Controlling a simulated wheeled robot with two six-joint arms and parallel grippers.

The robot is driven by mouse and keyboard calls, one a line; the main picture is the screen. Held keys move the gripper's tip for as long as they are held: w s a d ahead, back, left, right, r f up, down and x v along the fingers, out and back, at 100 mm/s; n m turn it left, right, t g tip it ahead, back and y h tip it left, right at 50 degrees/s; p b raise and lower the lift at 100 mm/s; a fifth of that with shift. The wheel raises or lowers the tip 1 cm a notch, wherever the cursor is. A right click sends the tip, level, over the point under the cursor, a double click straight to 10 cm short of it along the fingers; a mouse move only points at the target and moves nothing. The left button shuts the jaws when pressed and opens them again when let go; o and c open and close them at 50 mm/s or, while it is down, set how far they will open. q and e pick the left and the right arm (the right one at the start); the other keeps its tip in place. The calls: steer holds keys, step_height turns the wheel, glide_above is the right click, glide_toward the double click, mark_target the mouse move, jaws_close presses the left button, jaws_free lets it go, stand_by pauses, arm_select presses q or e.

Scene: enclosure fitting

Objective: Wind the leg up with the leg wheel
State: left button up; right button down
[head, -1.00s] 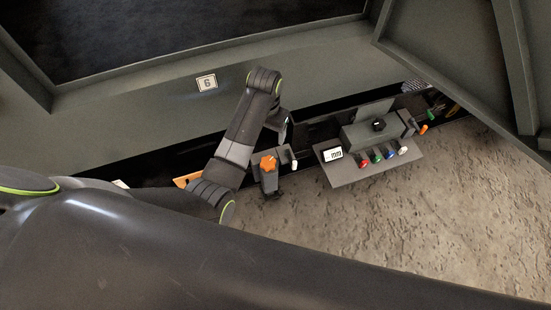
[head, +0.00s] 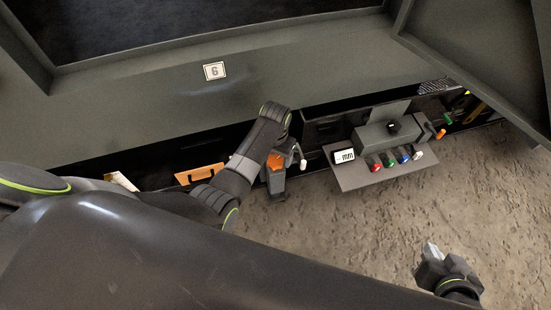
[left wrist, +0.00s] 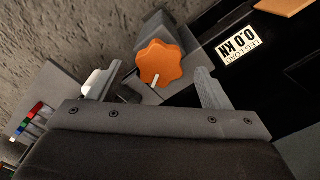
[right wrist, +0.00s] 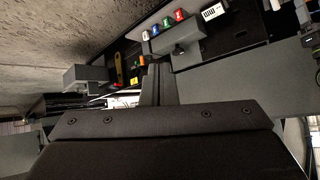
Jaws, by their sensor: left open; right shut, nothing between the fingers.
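The orange lobed leg wheel (head: 276,161) sits on a grey post at the front of the enclosure, partly behind my left arm. In the left wrist view the wheel (left wrist: 160,62) lies between and beyond the spread fingers, with a gap on each side. My left gripper (left wrist: 155,88) is open and empty. In the head view the left gripper (head: 288,146) is over the wheel, its fingers mostly hidden. A label (left wrist: 237,46) beside the wheel reads LEG LOAD 0.0 kN. My right gripper (head: 434,252) is shut and empty, apart from the panel; its closed fingers show in the right wrist view (right wrist: 152,84).
A control panel (head: 352,178) with a display, a black knob and several coloured handles is further right. The rough floor in front is clear.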

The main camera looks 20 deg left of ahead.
arm_select(q)
steer(key=shift+f, duration=0.65)
steer(key=shift+f+b, duration=0.2)
steer(key=shift+b, duration=0.1)
arm_select(e)
steer(key=shift+w+d+r+t+h, duration=0.15)
steer(key=shift+w+d+r+t, duration=0.05)
steer(key=shift+w+r+t, duration=0.45)
steer(key=shift+w+d+r+t+h, duration=0.1)
steer(key=shift+w+d+r+t, duration=0.05)
steer(key=shift+w+r+t, duration=0.55)
steer(key=shift+w+d+r+t+h, duration=0.2)
steer(key=shift+w+r+t, duration=0.15)
steer(key=shift+w+r, duration=0.35)
steer(key=shift+s+r, duration=0.1)
steer(key=shift+s, duration=0.05)
